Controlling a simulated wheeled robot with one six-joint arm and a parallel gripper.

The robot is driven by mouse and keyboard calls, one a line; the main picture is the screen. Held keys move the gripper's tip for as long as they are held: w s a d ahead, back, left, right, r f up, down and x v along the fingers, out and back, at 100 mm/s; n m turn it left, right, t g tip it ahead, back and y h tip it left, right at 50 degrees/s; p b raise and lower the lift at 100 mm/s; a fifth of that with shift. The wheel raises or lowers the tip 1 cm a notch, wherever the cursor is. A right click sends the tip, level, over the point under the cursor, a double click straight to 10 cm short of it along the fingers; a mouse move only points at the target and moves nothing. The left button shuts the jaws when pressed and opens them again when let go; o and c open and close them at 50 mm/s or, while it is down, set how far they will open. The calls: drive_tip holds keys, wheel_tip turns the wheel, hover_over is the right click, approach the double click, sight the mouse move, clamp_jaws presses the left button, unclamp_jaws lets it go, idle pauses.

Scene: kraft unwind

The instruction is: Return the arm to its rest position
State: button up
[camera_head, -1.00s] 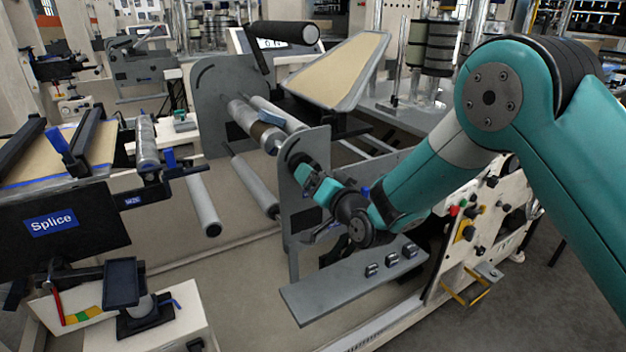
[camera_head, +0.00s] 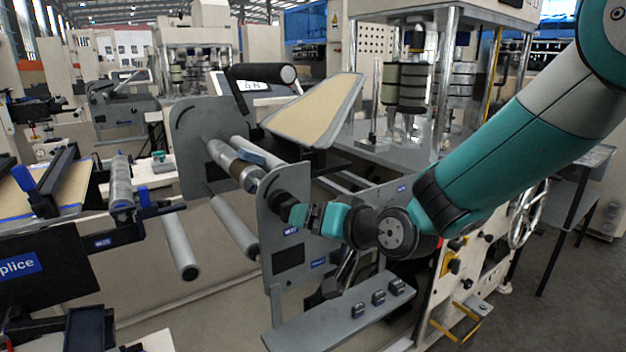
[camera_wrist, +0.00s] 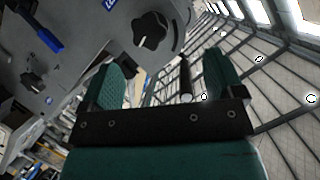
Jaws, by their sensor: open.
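My gripper (camera_head: 290,213) is at the end of my teal arm, close to the grey side plate (camera_head: 285,245) of the unwind stand in the head view. I cannot tell there whether it touches the plate. In the wrist view my gripper (camera_wrist: 168,82) shows two teal fingers spread apart with nothing held between them. A black star-shaped knob (camera_wrist: 152,31) on a grey plate lies beyond the fingers, apart from them.
Metal rollers (camera_head: 232,162) stick out between the stand's plates. A grey shelf (camera_head: 330,325) with several small metal blocks lies below my arm. A control panel (camera_head: 462,265) with knobs and a handwheel (camera_head: 528,215) stand at the right. The splice table (camera_head: 60,205) is at the left.

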drive_tip(key=s+d+r+n+g+h, duration=0.1)
drive_tip(key=s+d+g, duration=0.2)
drive_tip(key=s, duration=0.6)
drive_tip(key=s+d+r+n+g+h, duration=0.1)
drive_tip(key=s+d+g, duration=0.3)
drive_tip(key=s, duration=0.6)
drive_tip(key=s+d+r+n+g+h+p, duration=0.1)
drive_tip(key=s+d+r+n+g+h, duration=0.1)
drive_tip(key=s+d, duration=0.5)
drive_tip(key=s+n+g+h, duration=0.1)
drive_tip(key=s, duration=0.2)
drive_tip(key=shift+g, duration=0.3)
drive_tip(key=shift+w+n, duration=0.15)
drive_tip(key=shift+n, duration=0.15)
